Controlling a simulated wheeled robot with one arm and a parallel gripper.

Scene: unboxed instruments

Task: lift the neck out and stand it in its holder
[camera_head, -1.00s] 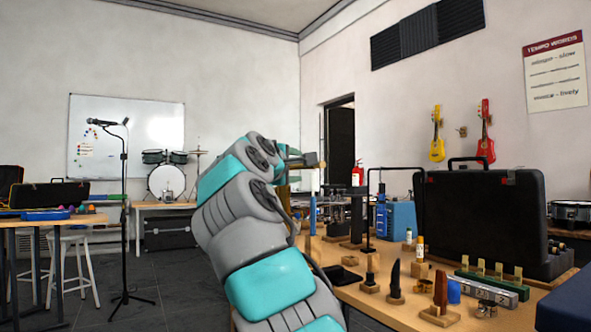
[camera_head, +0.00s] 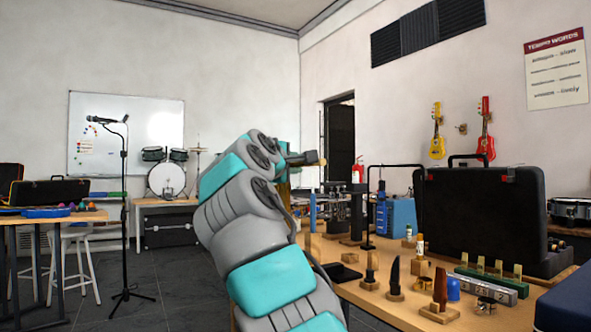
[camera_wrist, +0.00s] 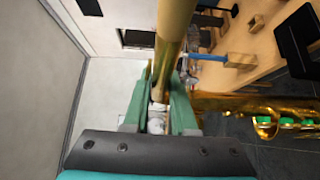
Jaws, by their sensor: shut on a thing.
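My gripper (camera_wrist: 160,100) shows in the wrist view with its green fingers shut on a gold tube, the neck (camera_wrist: 174,35). The tube runs from between the fingers to the top of the picture. Its lower end is hidden by the fingers. A second gold piece with green round parts (camera_wrist: 265,125) lies to the right of the fingers; I cannot tell whether it joins the neck. In the head view my arm hides most of the gripper. A dark piece with a gold tip (camera_head: 304,158) sticks out to the right there. I cannot tell which stand is the neck's holder.
The wooden table (camera_head: 385,312) carries several small wooden stands, one with a dark upright piece (camera_head: 395,274), one with a reddish-brown piece (camera_head: 440,290). A large black case (camera_head: 480,222) and a blue box (camera_head: 401,217) stand behind. A microphone stand (camera_head: 124,215) is at left.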

